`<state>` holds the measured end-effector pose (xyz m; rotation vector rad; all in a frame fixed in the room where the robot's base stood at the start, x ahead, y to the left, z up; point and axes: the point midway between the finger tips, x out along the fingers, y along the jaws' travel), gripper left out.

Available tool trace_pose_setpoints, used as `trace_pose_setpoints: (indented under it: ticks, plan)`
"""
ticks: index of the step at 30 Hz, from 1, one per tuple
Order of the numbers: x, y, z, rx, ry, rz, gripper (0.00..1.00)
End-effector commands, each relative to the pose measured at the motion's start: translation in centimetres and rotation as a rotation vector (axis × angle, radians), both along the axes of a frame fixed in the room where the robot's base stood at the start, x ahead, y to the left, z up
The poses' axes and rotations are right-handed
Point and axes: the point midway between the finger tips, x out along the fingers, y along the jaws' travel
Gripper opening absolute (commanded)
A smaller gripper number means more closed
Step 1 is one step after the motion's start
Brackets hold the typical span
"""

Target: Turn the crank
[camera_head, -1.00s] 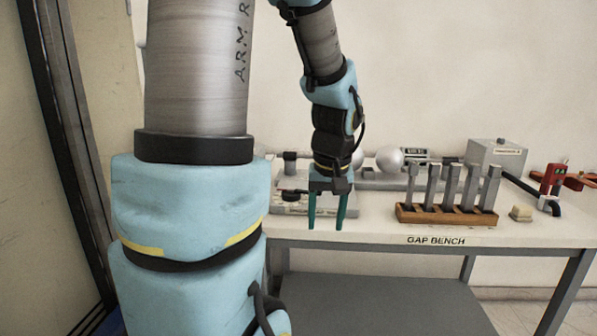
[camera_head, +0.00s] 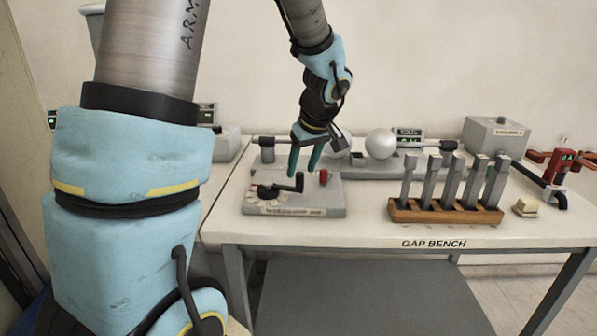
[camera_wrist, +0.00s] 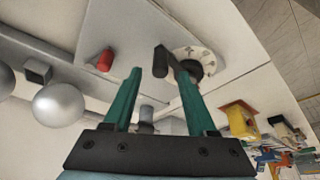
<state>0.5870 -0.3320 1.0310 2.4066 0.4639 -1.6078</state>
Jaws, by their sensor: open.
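The crank (camera_head: 280,188) is a black arm with an upright handle on a round white dial, mounted on a grey box at the bench's left end. In the wrist view, the crank handle (camera_wrist: 160,61) appears between the fingertips of my gripper (camera_wrist: 158,80), nearer the right finger. I cannot tell whether a finger touches it. The dial (camera_wrist: 197,60) is partly hidden by the right finger.
A red knob (camera_head: 323,176) stands on the same box, right of the crank. A silver sphere (camera_head: 380,144) sits on a rail behind. A wooden rack (camera_head: 420,213) of several grey bars stands to the right. The bench front (camera_head: 340,235) is clear.

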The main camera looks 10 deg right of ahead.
Motion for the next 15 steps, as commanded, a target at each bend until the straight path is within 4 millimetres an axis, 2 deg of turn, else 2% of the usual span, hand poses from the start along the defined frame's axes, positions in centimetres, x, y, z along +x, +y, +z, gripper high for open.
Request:
trace_pose_setpoints:
  ticks: [6,15]
  plan:
    - [0.9,0.5,-2.5,0.002,0.002,0.0,0.57]
    - [1.2,0.5,-3.2,0.0,0.0,0.0,0.57]
